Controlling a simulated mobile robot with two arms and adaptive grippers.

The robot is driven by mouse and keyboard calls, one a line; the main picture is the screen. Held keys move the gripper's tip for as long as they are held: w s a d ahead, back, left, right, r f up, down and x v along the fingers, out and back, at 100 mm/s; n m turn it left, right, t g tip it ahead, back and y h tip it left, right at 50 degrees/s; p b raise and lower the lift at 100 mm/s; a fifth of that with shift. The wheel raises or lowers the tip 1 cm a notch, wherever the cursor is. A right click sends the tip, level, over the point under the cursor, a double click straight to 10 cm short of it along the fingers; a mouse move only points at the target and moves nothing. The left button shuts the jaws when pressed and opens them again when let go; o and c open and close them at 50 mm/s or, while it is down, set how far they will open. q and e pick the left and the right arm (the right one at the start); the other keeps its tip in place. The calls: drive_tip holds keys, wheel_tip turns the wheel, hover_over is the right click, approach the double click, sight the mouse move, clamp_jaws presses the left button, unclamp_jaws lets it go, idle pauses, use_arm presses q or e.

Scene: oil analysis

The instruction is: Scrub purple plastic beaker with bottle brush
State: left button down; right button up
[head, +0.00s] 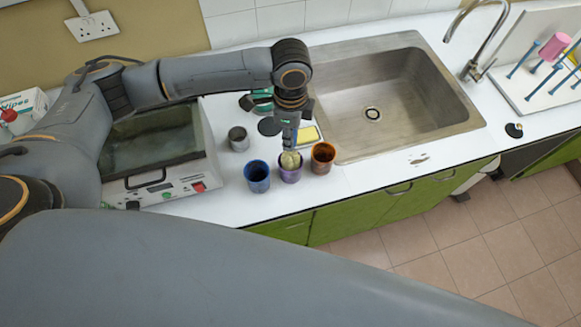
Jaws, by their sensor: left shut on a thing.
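The purple plastic beaker (290,174) stands upright on the white counter, between a blue beaker (257,177) and an orange-brown beaker (323,158). The bottle brush (290,159) has a pale bristle head, which shows at the mouth of the purple beaker; its lower end is hidden by the beaker wall. My left gripper (289,138) points down right above the purple beaker and is shut on the brush, whose handle is mostly hidden by the fingers. My right gripper is not in view.
A steel sink (395,100) lies to the right, with a faucet (480,45) and a drying rack (535,75) beyond. A grey metal cup (239,139) and a yellow sponge (309,135) are close by. A lidded bath (155,155) stands left.

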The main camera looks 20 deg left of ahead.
use_arm(q)
drive_tip(key=shift+f, duration=0.9)
drive_tip(key=shift+r, duration=0.1)
drive_tip(key=shift+r, duration=1.65)
